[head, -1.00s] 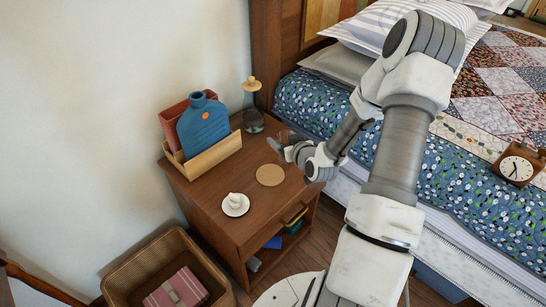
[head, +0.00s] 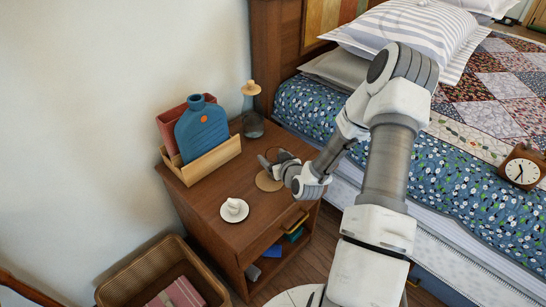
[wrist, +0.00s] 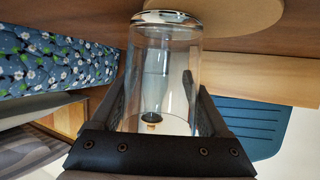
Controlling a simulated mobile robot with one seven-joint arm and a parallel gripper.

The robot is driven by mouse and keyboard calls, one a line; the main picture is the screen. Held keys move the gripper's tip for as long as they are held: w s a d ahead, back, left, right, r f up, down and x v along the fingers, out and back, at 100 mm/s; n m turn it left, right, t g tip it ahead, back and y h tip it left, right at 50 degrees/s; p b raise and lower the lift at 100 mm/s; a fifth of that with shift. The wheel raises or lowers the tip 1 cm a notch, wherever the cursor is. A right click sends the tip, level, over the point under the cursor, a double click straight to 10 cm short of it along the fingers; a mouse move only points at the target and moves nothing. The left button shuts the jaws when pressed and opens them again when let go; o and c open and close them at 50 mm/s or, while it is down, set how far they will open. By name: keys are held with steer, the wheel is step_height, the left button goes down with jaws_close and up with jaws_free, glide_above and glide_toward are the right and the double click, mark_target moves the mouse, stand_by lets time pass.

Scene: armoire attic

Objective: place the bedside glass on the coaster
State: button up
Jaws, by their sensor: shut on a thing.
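The bedside glass (wrist: 165,75) is clear and stands between the two fingers of my gripper (wrist: 160,110) in the wrist view. Its base points toward the nightstand top and overlaps the edge of the round tan coaster (wrist: 240,12) in that picture. Whether the base touches the coaster cannot be told. In the head view my gripper (head: 276,163) is over the far side of the coaster (head: 264,183) and hides part of it. The glass (head: 267,158) shows only faintly there, beside the fingers.
The wooden nightstand (head: 205,195) also carries a wooden holder (head: 205,163) with a blue bottle-shaped item (head: 202,130), a carafe with a wooden stopper (head: 252,124), and a white saucer (head: 243,213) with a small white item. The bed (head: 450,190) stands at right, a wicker basket (head: 125,283) below.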

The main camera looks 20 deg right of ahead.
steer(key=o, duration=1.4)
steer(key=shift+r, duration=0.1)
steer(key=shift+s+r+p, duration=0.15)
steer(key=shift+r+p, duration=0.05)
steer(key=shift+p, duration=0.25)
steer(key=p+v, duration=0.2)
steer(key=v, duration=0.9)
steer(key=shift+s+r, duration=0.1)
steer(key=shift+s, duration=0.2)
